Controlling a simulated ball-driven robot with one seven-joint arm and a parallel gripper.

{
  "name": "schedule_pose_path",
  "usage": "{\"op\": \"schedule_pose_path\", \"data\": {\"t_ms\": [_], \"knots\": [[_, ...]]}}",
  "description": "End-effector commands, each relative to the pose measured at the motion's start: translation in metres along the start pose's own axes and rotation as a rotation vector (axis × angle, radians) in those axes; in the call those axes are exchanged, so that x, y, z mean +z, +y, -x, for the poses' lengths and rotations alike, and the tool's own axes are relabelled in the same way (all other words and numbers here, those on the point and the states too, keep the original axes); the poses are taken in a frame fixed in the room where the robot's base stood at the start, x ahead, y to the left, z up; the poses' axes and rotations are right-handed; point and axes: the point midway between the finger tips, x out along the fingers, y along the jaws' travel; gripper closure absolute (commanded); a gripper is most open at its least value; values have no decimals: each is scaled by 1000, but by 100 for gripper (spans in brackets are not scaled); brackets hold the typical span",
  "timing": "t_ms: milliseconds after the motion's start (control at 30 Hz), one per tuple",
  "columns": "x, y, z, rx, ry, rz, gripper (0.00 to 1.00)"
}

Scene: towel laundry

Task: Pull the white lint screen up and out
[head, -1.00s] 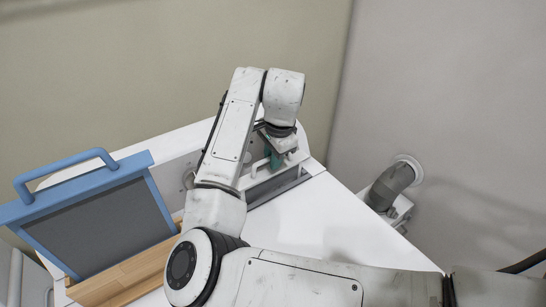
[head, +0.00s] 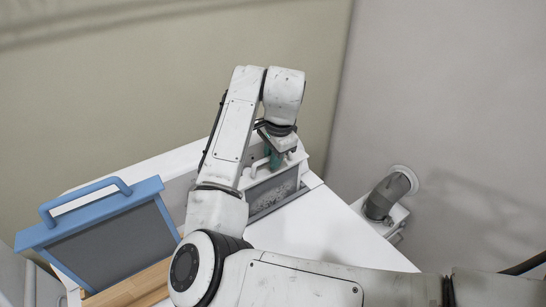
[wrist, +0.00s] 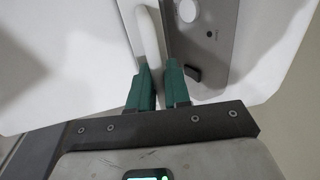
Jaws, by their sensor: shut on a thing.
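The white lint screen (head: 271,190) stands partly drawn up from a slot in the white machine top, in the head view. Its grey mesh, with pale lint on it, shows above the slot; its lower part is hidden in the slot. My gripper (head: 276,158) is at the top of it, with teal fingers shut on its white handle. In the wrist view my gripper (wrist: 158,75) has its green fingertips on either side of the white handle (wrist: 149,35). My arm hides part of the screen's left side.
A blue-framed screen (head: 105,237) with a blue handle stands in a wooden holder (head: 134,287) at the left. A grey control panel with a knob (wrist: 187,10) lies beside the handle. A grey duct elbow (head: 388,195) joins the right wall. The front machine top (head: 310,235) is clear.

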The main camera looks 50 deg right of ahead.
Motion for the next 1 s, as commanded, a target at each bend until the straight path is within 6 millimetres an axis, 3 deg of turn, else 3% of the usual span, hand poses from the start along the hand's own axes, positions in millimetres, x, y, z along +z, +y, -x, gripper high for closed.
{"op": "schedule_pose_path", "data": {"t_ms": [100,533,1000], "knots": [[0,-2,10,-1,1,0,100],[0,-3,13,0,0,0,100],[0,-9,45,-1,1,0,100]]}}
